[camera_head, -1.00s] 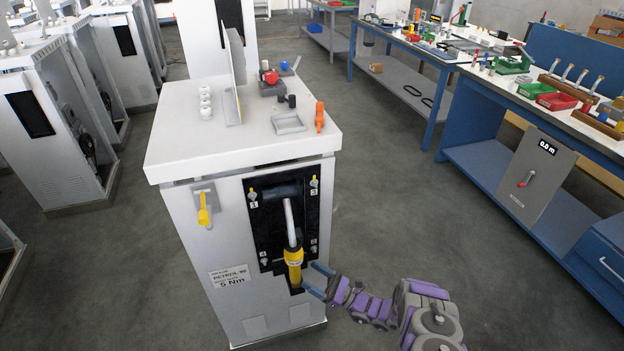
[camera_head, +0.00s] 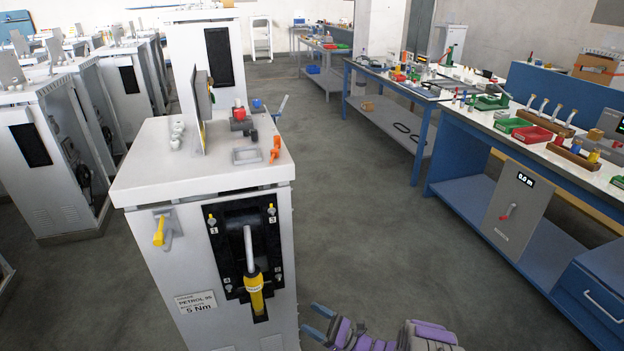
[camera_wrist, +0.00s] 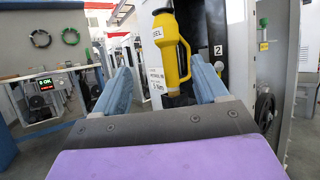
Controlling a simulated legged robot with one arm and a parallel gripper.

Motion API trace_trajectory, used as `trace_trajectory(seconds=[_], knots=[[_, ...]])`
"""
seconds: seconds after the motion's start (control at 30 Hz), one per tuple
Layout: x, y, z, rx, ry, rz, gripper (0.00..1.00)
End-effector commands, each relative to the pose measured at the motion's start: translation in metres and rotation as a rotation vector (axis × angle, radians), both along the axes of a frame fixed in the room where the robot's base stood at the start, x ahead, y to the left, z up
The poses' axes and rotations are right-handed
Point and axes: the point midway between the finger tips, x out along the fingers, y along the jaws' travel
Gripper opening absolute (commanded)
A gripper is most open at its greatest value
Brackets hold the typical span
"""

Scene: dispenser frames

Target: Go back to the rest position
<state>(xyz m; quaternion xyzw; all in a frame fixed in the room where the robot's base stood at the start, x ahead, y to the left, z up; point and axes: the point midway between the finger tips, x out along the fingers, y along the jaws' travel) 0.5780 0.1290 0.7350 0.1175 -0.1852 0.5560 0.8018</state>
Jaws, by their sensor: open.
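My gripper (camera_head: 316,322) is low at the bottom of the head view, right of the dispenser cabinet (camera_head: 160,270). Its two blue fingers are apart with nothing between them. The yellow nozzle (camera_head: 255,290) hangs in the black panel (camera_head: 226,247) on the cabinet front, apart from the fingers. In the wrist view a yellow nozzle (camera_wrist: 184,62) with the letters "SEL" shows beyond the open fingers (camera_wrist: 160,80). My arm's purple and grey links show only partly at the bottom edge of the head view.
A yellow lever (camera_head: 159,231) sits left of the panel. Small parts, including an orange one (camera_head: 275,150), stand on the cabinet top. A long blue workbench (camera_head: 470,140) runs along the right. Grey floor (camera_head: 370,230) between cabinet and bench is clear.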

Motion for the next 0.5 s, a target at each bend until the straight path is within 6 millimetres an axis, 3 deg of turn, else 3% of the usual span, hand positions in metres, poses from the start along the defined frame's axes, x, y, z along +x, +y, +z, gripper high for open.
trace_trajectory(seconds=[0.5], knots=[[-0.005, 0.011, 0.054, -0.104, -0.064, 0.142, 0.73]])
